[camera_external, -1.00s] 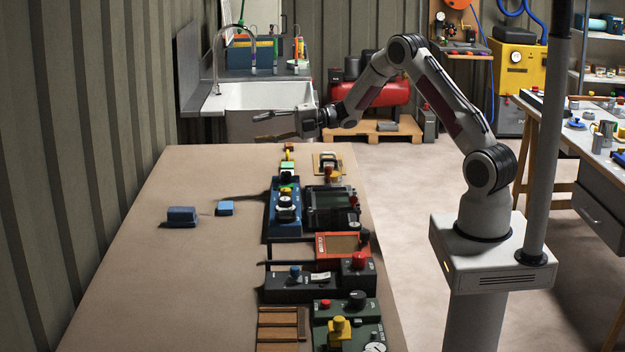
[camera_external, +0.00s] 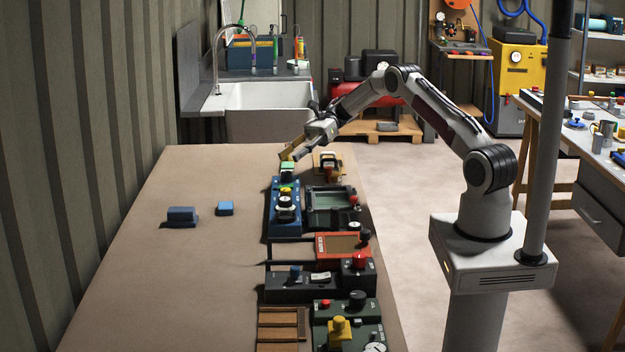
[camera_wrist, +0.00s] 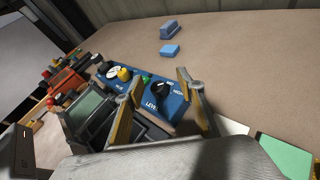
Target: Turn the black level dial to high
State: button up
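The black level dial (camera_wrist: 159,94) sits on a blue control panel (camera_wrist: 172,107), with "LEVEL" lettering beside it and more lettering at the right that looks like "HIGH". The dial's exact pointer setting is too small to read. My gripper (camera_wrist: 155,85) is open and empty. Its two fingers show on either side of the dial in the wrist view, but whether they are level with it or above it I cannot tell. In the external view my gripper (camera_external: 297,152) hangs over the far end of the blue panel (camera_external: 274,222), pointing down and left.
The same panel carries a yellow knob (camera_wrist: 123,74) and a white-faced dial (camera_wrist: 112,73). A dark tray-like box (camera_external: 332,222) stands right beside it. Two blue blocks (camera_external: 181,214) (camera_external: 225,208) lie on the left of the bench. That side is mostly clear.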

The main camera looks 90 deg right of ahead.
aim_at(286, 172)
jog(key=s+f+n, duration=0.1)
jog(key=s+f+n+g, duration=0.1)
jog(key=shift+s+d+n, duration=0.25)
jog(key=shift+d+n, duration=0.15)
jog(key=shift+w, duration=0.1)
jog(key=shift+x, duration=3.8)
jog(key=shift+a, duration=0.15)
grip_shut()
